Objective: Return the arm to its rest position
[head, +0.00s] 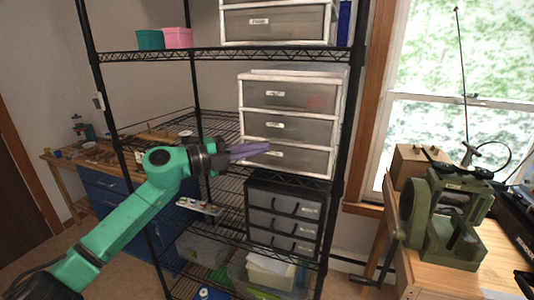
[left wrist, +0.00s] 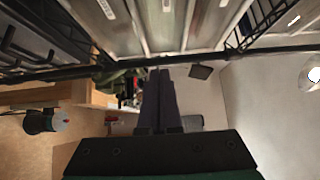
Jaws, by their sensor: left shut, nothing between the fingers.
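My left arm, green, comes in from the lower left in the head view and reaches toward the wire shelving. My left gripper (head: 252,148) has its dark fingers shut together with nothing between them. It is in front of the white drawer unit (head: 290,127), near its lowest drawer. I cannot tell whether the fingertips touch it. In the left wrist view the shut fingers (left wrist: 158,100) point away from the camera toward a dark shelf edge. My right gripper is not in view.
A black wire shelf rack (head: 221,55) surrounds the gripper's far side. A dark drawer unit (head: 284,213) stands lower on it. A green machine (head: 452,215) sits on a wooden bench at the right. A blue cabinet (head: 103,191) is behind at the left.

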